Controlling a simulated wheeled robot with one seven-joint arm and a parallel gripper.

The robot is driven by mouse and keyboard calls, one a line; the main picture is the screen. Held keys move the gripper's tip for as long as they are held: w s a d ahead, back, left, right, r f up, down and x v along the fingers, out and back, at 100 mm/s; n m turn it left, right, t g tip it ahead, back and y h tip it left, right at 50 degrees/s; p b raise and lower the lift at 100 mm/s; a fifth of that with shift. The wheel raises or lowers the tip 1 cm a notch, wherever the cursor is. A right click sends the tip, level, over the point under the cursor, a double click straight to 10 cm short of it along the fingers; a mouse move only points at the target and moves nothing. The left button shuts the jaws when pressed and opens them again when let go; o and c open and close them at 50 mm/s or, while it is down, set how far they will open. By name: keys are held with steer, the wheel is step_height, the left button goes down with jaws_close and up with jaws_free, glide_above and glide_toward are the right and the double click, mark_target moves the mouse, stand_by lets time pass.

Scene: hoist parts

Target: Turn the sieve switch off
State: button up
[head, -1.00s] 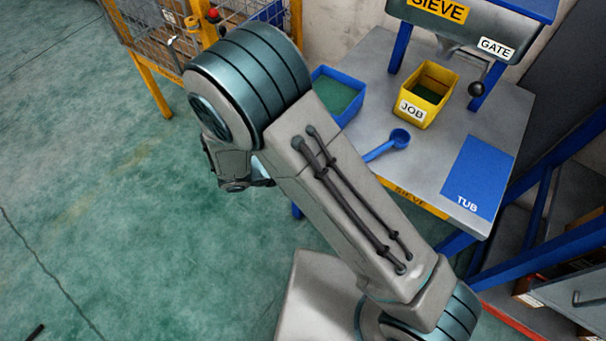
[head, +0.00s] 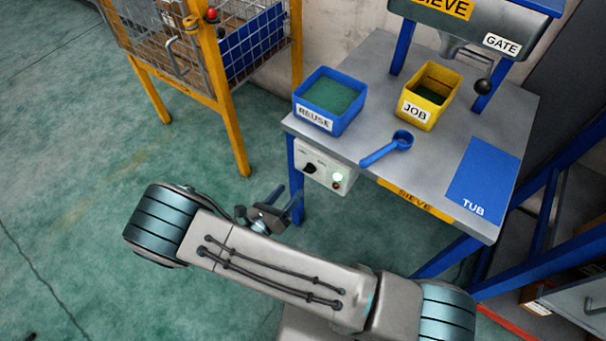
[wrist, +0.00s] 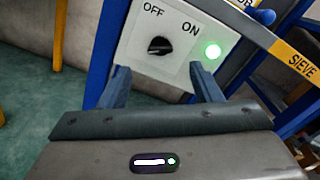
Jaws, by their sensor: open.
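The sieve switch is a black rotary knob (wrist: 160,46) on a white box (head: 324,166) under the front left of the sieve table (head: 330,143). In the wrist view the box carries the words OFF and ON, and a green lamp (wrist: 213,51) is lit beside ON. The knob's exact pointing direction is hard to tell. My gripper (head: 288,199) is open and empty, in front of and below the box in the head view. In the wrist view its two blue fingers (wrist: 160,82) stand on either side below the knob, apart from it.
On the table stand a blue REUSE tub (head: 328,101), a yellow JOB tub (head: 429,96) and a blue scoop (head: 387,149). A blue TUB mat (head: 483,178) lies at right. A yellow-framed wire cage (head: 215,62) stands behind left. The green floor at left is clear.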

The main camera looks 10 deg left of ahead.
mark_target(306, 172)
steer(key=x, duration=0.8)
steer(key=c, duration=1)
